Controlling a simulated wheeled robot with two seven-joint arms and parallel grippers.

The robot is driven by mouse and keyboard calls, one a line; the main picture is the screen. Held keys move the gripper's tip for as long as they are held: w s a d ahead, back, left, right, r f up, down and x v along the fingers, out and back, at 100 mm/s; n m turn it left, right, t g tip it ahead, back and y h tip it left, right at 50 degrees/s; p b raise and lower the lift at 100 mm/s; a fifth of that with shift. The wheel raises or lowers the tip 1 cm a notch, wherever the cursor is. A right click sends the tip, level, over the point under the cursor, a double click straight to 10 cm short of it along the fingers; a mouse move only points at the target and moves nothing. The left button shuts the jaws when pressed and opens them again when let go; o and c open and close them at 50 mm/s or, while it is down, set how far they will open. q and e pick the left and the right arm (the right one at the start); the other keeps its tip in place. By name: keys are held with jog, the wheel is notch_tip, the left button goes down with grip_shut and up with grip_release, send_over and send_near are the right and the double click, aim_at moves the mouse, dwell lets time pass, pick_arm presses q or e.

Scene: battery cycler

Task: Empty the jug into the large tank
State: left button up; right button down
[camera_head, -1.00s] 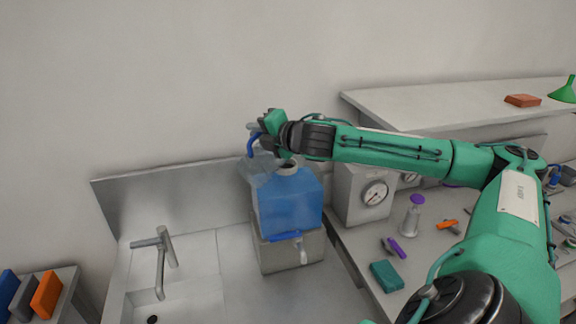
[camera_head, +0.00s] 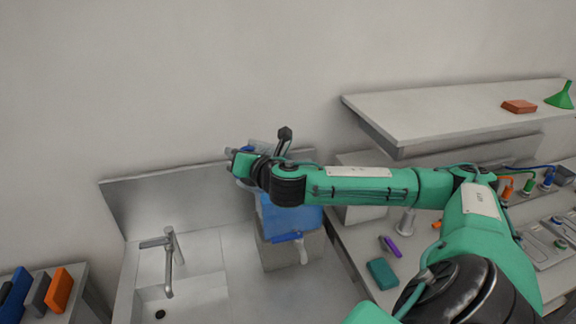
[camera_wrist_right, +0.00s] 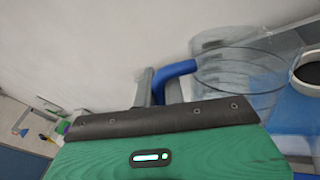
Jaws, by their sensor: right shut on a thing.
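The large tank (camera_head: 290,218) is a translucent blue container on a grey block, with a white tap at its front. My right gripper (camera_head: 236,158) is above and left of it and shut on the jug's blue handle, which shows in the right wrist view (camera_wrist_right: 176,76). The clear jug (camera_wrist_right: 240,62) is beside the tank's round, white-rimmed opening (camera_wrist_right: 312,72) in that view. In the head view my wrist hides much of the jug and the tank's top. I cannot tell whether liquid is in the jug. My left gripper is out of view.
A sink with a tap (camera_head: 170,258) is left of the tank. A bench at right carries a teal block (camera_head: 383,273) and small tools, under a shelf (camera_head: 440,115) with a green funnel (camera_head: 561,95). The wall is close behind.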

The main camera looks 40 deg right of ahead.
jog(key=a+f+n+t+b, duration=0.1)
jog(key=a+f+n, duration=0.4)
notch_tip(320, 180, up, 6)
jog(key=p, duration=0.2)
jog(key=shift+s+n+h, duration=0.3)
jog(key=s+a+f+b, duration=0.4)
jog(key=s+f, duration=0.1)
jog(key=f, duration=0.5)
jog(key=s+a+f+y+b, duration=0.1)
jog(key=s+a+f+b, duration=0.3)
jog(key=f, duration=0.6)
jog(key=s+a+f+n+b, duration=0.1)
jog(key=s+a+f+b, duration=0.3)
jog(key=f, duration=0.6)
jog(key=shift+s+a+f+y, duration=0.2)
jog(key=shift+s+f+y, duration=0.2)
jog(key=shift+s, duration=0.45)
